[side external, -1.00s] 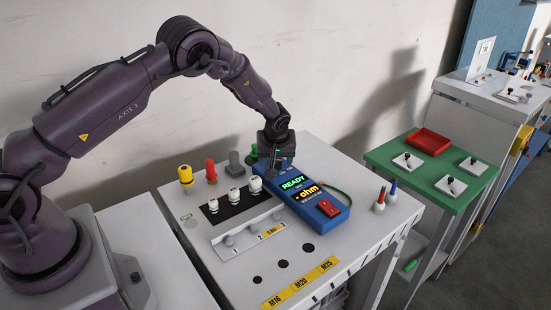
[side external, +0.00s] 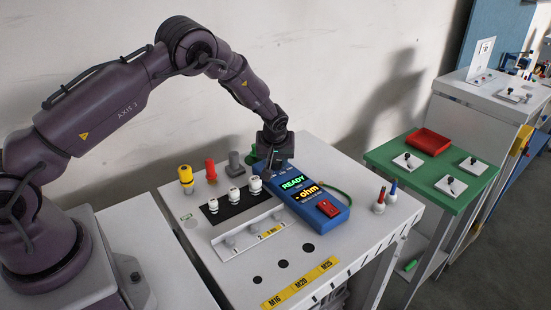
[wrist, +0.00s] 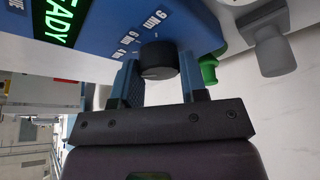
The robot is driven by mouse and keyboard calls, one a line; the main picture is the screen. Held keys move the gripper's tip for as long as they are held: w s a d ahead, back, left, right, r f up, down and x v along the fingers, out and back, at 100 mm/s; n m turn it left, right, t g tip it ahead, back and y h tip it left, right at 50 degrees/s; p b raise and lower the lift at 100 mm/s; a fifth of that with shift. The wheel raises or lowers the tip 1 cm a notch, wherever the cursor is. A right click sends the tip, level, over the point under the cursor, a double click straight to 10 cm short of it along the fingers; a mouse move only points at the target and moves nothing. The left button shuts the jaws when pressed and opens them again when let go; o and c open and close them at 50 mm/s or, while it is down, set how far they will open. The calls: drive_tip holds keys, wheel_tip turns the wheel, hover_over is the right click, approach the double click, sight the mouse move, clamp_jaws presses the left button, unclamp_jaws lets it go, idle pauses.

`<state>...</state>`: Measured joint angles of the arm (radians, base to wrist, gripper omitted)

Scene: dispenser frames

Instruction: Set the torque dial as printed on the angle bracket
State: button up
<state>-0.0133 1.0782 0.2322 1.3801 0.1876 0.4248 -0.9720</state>
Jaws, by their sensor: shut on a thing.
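The blue tester (side external: 335,222) lies on the white bench, its screen showing READY and "- ohm". My gripper (side external: 272,163) is at the tester's far end. In the wrist view my gripper (wrist: 160,82) has a finger on each side of the dial and is shut on it.
Yellow (side external: 186,175), red (side external: 211,170), grey and green posts stand along the back of the bench. White fittings (side external: 234,195) stand on a black strip. Two screwdriver-like tools (side external: 380,202) stand at right. A green table (side external: 400,180) with a red tray is beyond.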

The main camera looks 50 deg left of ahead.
drive_tip(key=m+t+h, duration=0.1)
drive_tip(key=m, duration=0.3)
drive_tip(key=shift+s, duration=0.1)
drive_tip(key=m+h, duration=0.1)
drive_tip(key=m, duration=0.1)
drive_tip(key=m+h, duration=0.1)
drive_tip(key=m, duration=0.1)
drive_tip(key=shift+a+t, duration=0.15)
drive_tip(key=shift+t, duration=0.15)
drive_tip(key=m, duration=0.2)
drive_tip(key=m+h, duration=0.1)
drive_tip(key=m, duration=0.2)
drive_tip(key=shift+h, duration=0.3)
drive_tip(key=shift+m+g+h, duration=0.4)
drive_tip(key=shift+m+h, duration=0.3)
drive_tip(key=shift+m, duration=1.4)
drive_tip(key=o, duration=0.9)
